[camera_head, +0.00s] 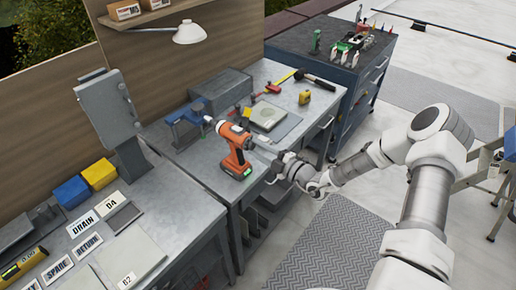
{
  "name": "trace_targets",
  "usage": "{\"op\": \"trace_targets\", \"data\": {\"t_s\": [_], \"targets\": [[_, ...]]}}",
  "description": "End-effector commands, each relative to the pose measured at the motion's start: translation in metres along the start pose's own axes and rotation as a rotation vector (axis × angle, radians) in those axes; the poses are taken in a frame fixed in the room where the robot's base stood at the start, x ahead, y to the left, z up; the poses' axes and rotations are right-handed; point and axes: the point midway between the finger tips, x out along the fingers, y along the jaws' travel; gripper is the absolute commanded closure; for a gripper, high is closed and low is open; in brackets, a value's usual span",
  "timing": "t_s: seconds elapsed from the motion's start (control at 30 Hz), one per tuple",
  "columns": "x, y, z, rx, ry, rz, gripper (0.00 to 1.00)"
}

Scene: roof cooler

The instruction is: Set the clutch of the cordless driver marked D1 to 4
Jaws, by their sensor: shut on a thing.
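An orange and black cordless driver (235,150) stands upright on its battery foot near the front edge of the grey workbench (196,158). A green patch shows on its foot. Its marking, clutch ring and clutch numbers are too small to read. The exact part between the fingers is too small to make out.
A blue vise (186,124) stands left behind the driver. A hammer (320,82), a yellow tape measure (304,97) and a grey mat (282,126) lie behind. A grey box on a post (107,108) rises at left. The front bench holds labelled plates and blue and yellow bins (86,182).

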Motion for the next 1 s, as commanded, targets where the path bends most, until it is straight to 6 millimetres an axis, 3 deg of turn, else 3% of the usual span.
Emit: {"op": "trace_targets", "data": {"t_s": [0.13,0.17,0.3,0.67,0.83,1.0], "targets": [[0.0,0.0,-0.001,-0.001,0.001,0.001,1.0],[0.0,0.0,-0.001,-0.001,0.001,0.001,0.59],[0.0,0.0,-0.001,-0.001,0.001,0.001,0.34],[-0.003,0.0,0.0,-0.001,-0.001,0.0,0.32],[-0.025,-0.001,0.002,0.0,-0.004,0.0,0.32],[-0.065,-0.001,0.002,0.0,-0.005,0.001,0.32]]}}
